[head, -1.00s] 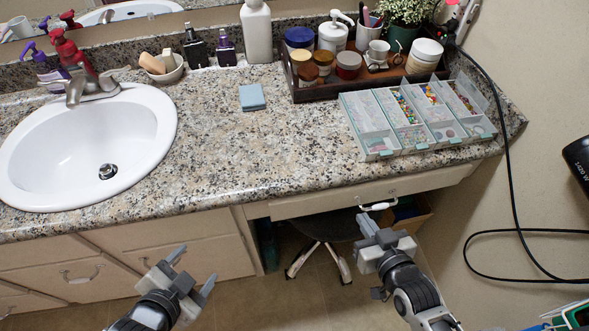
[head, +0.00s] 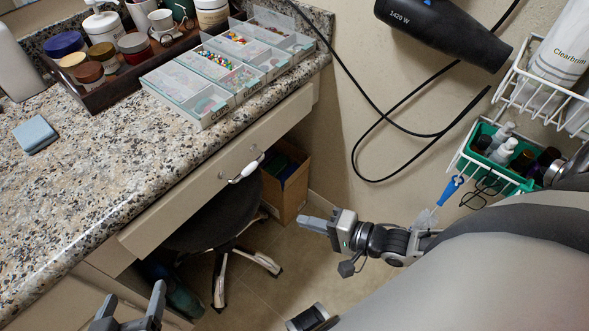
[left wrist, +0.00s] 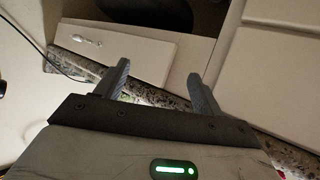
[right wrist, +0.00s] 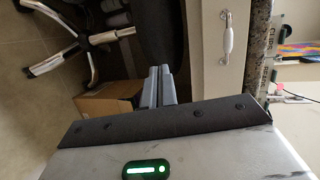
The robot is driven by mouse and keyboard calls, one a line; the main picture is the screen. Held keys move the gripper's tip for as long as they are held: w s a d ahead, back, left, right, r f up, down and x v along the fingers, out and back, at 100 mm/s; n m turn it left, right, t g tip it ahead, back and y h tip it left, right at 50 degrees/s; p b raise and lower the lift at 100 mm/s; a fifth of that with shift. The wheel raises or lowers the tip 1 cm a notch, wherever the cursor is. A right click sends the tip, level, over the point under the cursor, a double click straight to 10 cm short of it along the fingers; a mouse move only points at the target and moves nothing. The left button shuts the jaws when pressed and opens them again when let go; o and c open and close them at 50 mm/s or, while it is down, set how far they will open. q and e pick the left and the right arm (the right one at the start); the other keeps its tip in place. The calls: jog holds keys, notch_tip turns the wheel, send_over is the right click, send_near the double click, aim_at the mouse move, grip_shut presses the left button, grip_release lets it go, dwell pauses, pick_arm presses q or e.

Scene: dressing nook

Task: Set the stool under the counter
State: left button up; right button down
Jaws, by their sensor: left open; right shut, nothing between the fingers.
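The stool has a round black seat (head: 222,215) and a pale base with splayed legs (head: 258,260). It stands in the knee space below the counter (head: 80,190), its seat partly hidden by the drawer front (head: 200,190). In the right wrist view its legs (right wrist: 88,40) and dark seat (right wrist: 158,35) show ahead of the fingers. My right gripper (head: 312,223) is shut and empty, to the right of the stool and apart from it. My left gripper (head: 130,308) is open and empty, low in front of the cabinets, left of the stool.
The drawer has a white handle (head: 247,168). A cardboard box (head: 287,185) stands on the floor behind the stool, by the wall. A wire rack (head: 500,150) and a hair dryer (head: 440,32) with a dangling cord are at right. Floor before the stool is clear.

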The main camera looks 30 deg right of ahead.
aim_at(252, 206)
jog(key=b+x, duration=0.6)
jog(key=x, duration=0.5)
jog(key=shift+w+f, duration=0.1)
jog(key=shift+w, duration=0.05)
jog(key=shift+w+a, duration=0.45)
jog(key=shift+w, duration=0.1)
pick_arm(q)
notch_tip(252, 206, down, 12)
jog(key=w+d+g, duration=0.1)
jog(key=d+g, duration=0.1)
jog(key=shift+d+g+h, duration=0.3)
jog(key=shift+d+h, duration=0.1)
jog(key=shift+r, duration=0.15)
